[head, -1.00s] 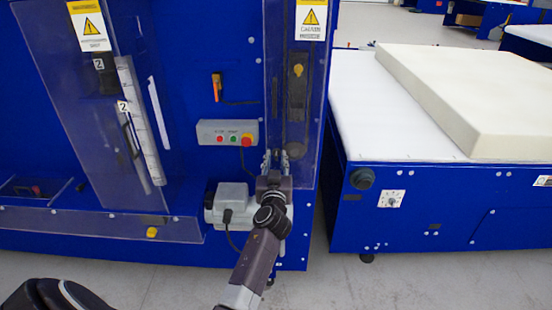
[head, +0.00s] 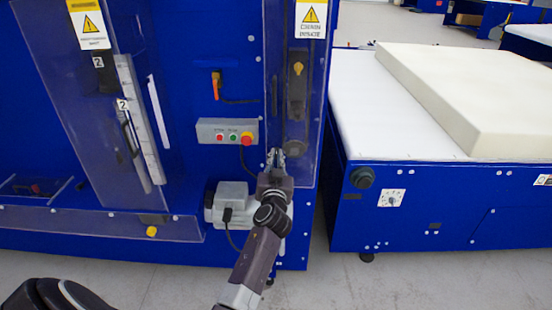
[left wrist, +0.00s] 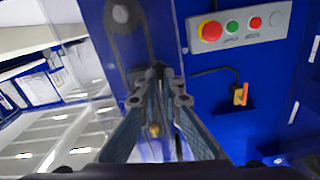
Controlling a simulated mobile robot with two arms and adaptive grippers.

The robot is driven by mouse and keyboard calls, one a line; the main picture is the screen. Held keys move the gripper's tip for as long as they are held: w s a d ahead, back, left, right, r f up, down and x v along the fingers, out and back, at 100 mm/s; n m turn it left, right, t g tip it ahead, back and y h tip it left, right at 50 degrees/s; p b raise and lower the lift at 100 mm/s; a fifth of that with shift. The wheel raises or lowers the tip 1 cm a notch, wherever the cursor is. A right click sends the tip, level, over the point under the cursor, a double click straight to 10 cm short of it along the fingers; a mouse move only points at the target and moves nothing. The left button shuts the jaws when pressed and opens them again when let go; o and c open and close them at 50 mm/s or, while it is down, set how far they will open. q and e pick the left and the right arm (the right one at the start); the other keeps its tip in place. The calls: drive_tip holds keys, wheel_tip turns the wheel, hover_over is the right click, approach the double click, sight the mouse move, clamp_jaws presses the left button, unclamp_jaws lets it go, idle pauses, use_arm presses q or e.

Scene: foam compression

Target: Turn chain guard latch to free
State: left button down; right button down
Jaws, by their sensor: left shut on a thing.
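The chain guard (head: 313,110) is a tall clear panel with a warning label on the right part of the blue machine. My left gripper (head: 276,154) is at its lower left edge, with its fingertips close together. In the left wrist view the fingertips (left wrist: 159,75) are shut on a small dark part, which looks like the guard latch. The fingers mostly hide it, so its turn position cannot be told. A yellow part (head: 298,69) shows higher up behind the guard. My right gripper is not in view.
A control box (head: 227,131) with red and green buttons is just left of the gripper. A grey motor-like unit (head: 230,195) sits below it. A foam block (head: 470,95) lies on the table (head: 370,110) at the right. A narrow floor gap separates table and machine.

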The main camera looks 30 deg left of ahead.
use_arm(q)
drive_tip(key=shift+d+f+m, duration=0.1)
drive_tip(key=shift+f+m, duration=0.05)
drive_tip(key=shift+m, duration=3.85)
drive_tip(key=shift+d+f+m, duration=0.1)
drive_tip(key=shift+m, duration=3.9)
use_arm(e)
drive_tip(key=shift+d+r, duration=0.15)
use_arm(q)
drive_tip(key=shift+m, duration=0.3)
drive_tip(key=c, duration=2.1)
unclamp_jaws()
drive_tip(key=v, duration=1.2)
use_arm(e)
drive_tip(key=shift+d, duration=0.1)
use_arm(q)
drive_tip(key=shift+a, duration=0.1)
